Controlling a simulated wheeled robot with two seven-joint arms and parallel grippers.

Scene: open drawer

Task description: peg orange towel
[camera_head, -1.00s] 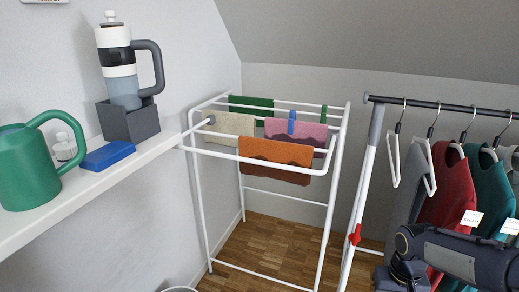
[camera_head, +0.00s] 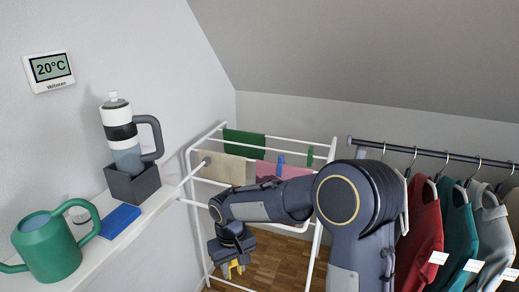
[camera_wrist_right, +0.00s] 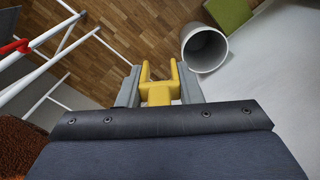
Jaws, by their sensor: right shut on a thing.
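My right gripper (camera_head: 232,262) hangs low in front of the drying rack (camera_head: 192,205), pointing down. It is shut on a yellow peg (camera_wrist_right: 160,90), whose two prongs stick out beyond the fingers in the right wrist view. The peg also shows in the head view (camera_head: 237,269). The orange towel (camera_wrist_right: 18,145) shows as brown-orange cloth at the lower left of the right wrist view, beside the gripper and apart from the peg. In the head view my right arm hides nearly all of it. My left gripper is out of view.
The rack also holds a green towel (camera_head: 243,144), a beige towel (camera_head: 225,168) and a pink towel (camera_head: 285,172) with a blue peg (camera_head: 281,160). A shelf (camera_head: 150,210) is at left, a clothes rail (camera_head: 430,153) at right. A white bin (camera_wrist_right: 205,48) stands on the floor.

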